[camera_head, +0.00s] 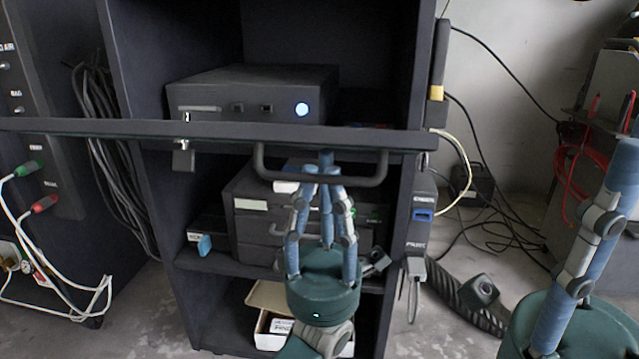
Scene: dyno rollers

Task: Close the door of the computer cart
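The computer cart (150,215) is a dark open-fronted cabinet with shelves. A dark horizontal bar with a latch, which looks like the edge of its door (90,127), crosses the front of the cart and runs out to the left picture edge. A U-shaped dark handle (372,181) hangs below the bar. My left gripper (320,172) is in front of the cart, its blue-grey fingers overlapping the handle. The fingertips sit close together, but I cannot tell whether they grip it. My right gripper (626,160) is at the right edge, partly cut off, away from the cart.
A dark computer box with a lit button (250,95) stands on the upper shelf, with more devices below. A panel with cables (40,180) stands at left. Cables and a dark strip (455,292) lie on the floor at right, near equipment with red cables (590,175).

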